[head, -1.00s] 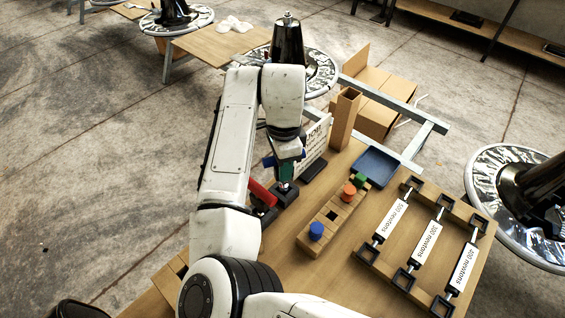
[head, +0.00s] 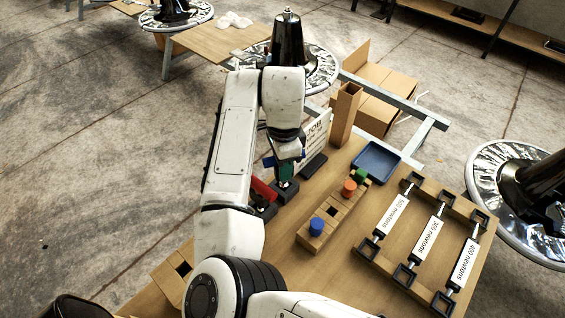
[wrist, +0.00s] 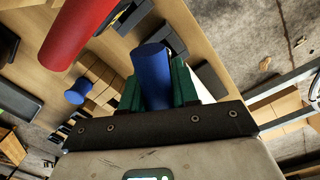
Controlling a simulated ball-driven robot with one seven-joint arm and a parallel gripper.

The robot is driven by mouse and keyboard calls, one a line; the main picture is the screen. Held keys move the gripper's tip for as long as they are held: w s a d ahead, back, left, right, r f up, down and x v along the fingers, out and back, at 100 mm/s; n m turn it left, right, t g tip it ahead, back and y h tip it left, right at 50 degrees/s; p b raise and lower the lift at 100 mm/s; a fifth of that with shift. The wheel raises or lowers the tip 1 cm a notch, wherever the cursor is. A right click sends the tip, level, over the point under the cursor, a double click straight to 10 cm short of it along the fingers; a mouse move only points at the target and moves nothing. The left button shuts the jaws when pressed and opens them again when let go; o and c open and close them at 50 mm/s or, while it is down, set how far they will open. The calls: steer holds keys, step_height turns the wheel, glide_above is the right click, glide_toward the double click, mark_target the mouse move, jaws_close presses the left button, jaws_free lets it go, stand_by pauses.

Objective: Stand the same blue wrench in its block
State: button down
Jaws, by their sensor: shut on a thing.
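My gripper (head: 284,172) is shut on the blue wrench, whose blue round handle (wrist: 152,75) shows between the green fingers in the wrist view. In the head view my gripper is directly above a small dark block (head: 285,190) on the bench. The same view hides most of the wrench behind my gripper, so I cannot tell whether its lower end is inside the block. In the wrist view, dark block parts (wrist: 160,35) show just beyond the handle.
A red handle (head: 262,190) leans in another dark block (head: 264,210) close to the left. A wooden block (head: 330,222) with blue, orange and green pegs stands right.

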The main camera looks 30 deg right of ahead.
steer(key=shift+f, duration=0.4)
steer(key=c, duration=0.8)
jaws_free()
steer(key=r, duration=1)
steer(key=shift+w+d+r+p, duration=0.2)
steer(key=shift+r+p, duration=0.1)
steer(key=shift+r, duration=0.1)
steer(key=shift+s, duration=0.1)
